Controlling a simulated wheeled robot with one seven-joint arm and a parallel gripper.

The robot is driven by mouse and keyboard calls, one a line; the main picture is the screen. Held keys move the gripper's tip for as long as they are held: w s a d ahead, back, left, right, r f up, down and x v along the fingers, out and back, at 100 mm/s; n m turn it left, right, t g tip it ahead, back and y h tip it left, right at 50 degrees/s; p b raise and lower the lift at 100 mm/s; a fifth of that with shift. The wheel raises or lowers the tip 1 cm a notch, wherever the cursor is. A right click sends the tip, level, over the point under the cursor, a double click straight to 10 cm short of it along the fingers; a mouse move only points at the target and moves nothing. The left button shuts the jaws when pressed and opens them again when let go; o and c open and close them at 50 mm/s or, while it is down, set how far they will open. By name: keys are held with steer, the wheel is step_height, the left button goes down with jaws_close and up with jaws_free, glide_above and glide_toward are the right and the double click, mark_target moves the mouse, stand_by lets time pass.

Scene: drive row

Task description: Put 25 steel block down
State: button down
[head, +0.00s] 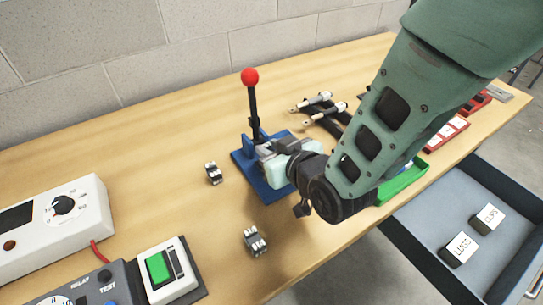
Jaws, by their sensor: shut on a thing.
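My gripper (271,151) reaches in from the right, over the blue base (247,170) of a lever tool with a red ball (249,76) on its upright black handle. My gripper is shut on a small grey thing that is mostly hidden by the fingers and the tool. I cannot read a 25 on it, and cannot tell whether it touches the tool or the base. Two small grey metal pieces stand on the wooden table, one left of the blue base (213,173) and one nearer the front edge (256,240).
Two pen-like tools on a black stand (325,117) lie behind my arm. A green tray (404,183) and red trays (446,133) line the right. An open drawer (420,231) holds boxes labelled LUGS and CLIPS. A white meter (85,222) and green-button box (168,270) stand left.

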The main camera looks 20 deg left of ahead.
steer(key=shift+f, duration=1.3)
steer(key=shift+f, duration=0.2)
steer(key=c, duration=1.2)
jaws_free()
steer(key=shift+d+r, duration=0.1)
